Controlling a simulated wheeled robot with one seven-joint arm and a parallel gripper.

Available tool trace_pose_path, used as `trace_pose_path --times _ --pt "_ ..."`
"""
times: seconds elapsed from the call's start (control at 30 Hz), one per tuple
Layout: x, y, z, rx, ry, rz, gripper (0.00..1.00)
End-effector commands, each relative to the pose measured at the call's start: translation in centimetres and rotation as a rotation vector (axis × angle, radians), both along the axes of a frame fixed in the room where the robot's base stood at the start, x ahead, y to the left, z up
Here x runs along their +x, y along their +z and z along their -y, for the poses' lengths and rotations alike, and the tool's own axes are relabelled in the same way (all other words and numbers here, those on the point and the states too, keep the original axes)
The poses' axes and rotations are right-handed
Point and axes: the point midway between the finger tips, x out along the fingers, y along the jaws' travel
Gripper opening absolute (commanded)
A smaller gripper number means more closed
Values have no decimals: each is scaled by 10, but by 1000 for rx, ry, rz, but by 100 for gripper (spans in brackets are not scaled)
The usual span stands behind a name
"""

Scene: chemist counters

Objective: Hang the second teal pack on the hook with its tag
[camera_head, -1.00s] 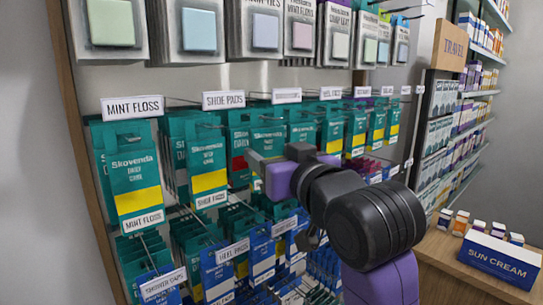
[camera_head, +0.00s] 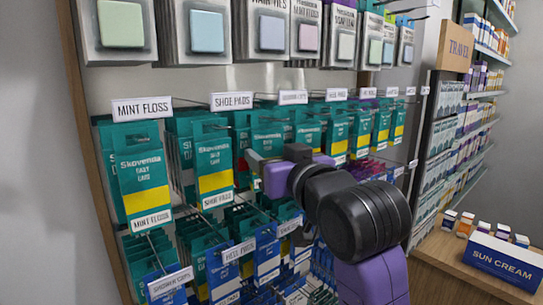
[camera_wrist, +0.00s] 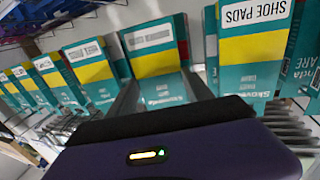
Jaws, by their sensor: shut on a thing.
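My gripper (camera_head: 254,168) reaches in from the right, in front of the rack of teal packs. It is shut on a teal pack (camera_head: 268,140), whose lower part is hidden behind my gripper. In the wrist view the held pack (camera_wrist: 158,62) shows a yellow band and a white label between the two fingers. Its top tab and the hook are hidden, so I cannot tell whether it is on a hook. Teal packs tagged SHOE PADS (camera_head: 213,160) hang just to the left. Teal MINT FLOSS packs (camera_head: 143,180) hang at the far left.
More teal packs (camera_head: 338,135) hang close on the right. Grey packs (camera_head: 207,30) hang above, and blue packs (camera_head: 267,255) hang below. White tags (camera_head: 292,97) stick out on the hook fronts. A SUN CREAM box (camera_head: 503,260) stands on the right counter.

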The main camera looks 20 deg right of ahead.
Motion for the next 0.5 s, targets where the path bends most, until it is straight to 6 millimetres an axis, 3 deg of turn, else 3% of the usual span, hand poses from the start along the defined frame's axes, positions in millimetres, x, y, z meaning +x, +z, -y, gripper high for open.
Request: trace_pose_path --times 0.13,0.17,0.27,0.3,0.5 --pt "0 0 0 0 0 0 20" --pt "0 0 0 0 0 0 61" --pt "0 0 0 0 0 0 81" --pt "0 0 0 0 0 0 85" --pt "0 0 0 0 0 0 85"
